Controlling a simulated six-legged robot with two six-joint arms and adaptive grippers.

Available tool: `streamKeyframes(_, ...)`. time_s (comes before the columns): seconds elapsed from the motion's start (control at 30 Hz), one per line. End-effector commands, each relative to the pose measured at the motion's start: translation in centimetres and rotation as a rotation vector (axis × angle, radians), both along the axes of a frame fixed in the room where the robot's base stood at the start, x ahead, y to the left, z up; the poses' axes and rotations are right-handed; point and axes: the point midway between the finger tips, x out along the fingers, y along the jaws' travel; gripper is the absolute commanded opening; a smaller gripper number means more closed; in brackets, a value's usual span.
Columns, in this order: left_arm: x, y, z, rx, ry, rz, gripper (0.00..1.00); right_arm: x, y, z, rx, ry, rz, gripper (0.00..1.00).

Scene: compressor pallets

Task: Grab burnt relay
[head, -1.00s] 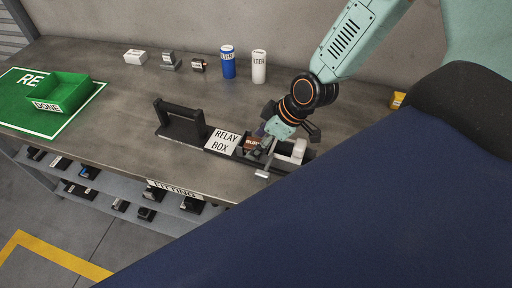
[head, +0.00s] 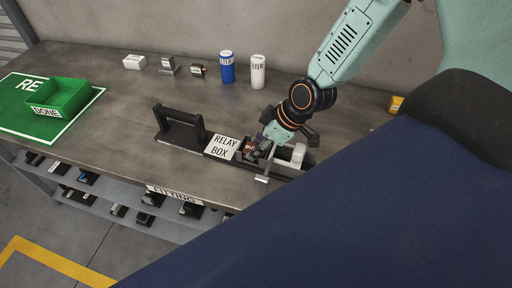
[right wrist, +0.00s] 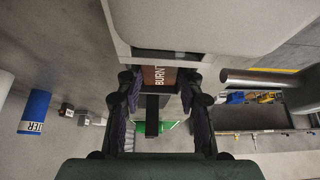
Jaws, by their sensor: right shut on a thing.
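The burnt relay, a small block with a reddish-brown label, sits in the open relay box (head: 221,147) on the bench. In the right wrist view the burnt relay (right wrist: 158,76) shows its "BURNT" label between the two fingers. My right gripper (head: 257,153) reaches down into the box and is shut on the relay; its fingers also show in the right wrist view (right wrist: 159,88). The fingers and wrist hide much of the relay in the head view. My left gripper is not in view.
A black handle (head: 180,122) stands at the box's left end. A green DONE tray (head: 72,92) lies far left on a green mat (head: 20,113). Blue (head: 227,68) and white (head: 258,72) filter cans stand behind. Bench between box and tray is clear.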

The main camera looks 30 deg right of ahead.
Motion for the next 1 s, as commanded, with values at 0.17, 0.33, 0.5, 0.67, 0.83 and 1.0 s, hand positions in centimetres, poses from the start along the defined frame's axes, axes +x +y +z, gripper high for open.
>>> streamKeyframes(0.17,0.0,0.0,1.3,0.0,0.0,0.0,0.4,0.0,0.0,1.6,0.001,-0.001,0.0,0.05)
streamKeyframes(0.33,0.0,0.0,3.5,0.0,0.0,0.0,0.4,0.0,0.0,4.2,0.0,-0.001,-0.001,0.05)
streamKeyframes(0.5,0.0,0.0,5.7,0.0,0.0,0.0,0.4,0.0,0.0,6.6,-0.001,-0.001,0.0,0.05)
streamKeyframes(0.67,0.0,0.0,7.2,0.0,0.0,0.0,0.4,0.0,0.0,8.4,0.0,-0.001,0.0,0.05)
streamKeyframes(0.83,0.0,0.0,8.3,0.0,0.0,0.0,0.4,0.0,0.0,9.6,-0.002,-0.001,0.0,0.05)
streamKeyframes(1.0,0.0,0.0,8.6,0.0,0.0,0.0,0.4,0.0,0.0,10.0,-0.001,-0.001,0.0,0.05)
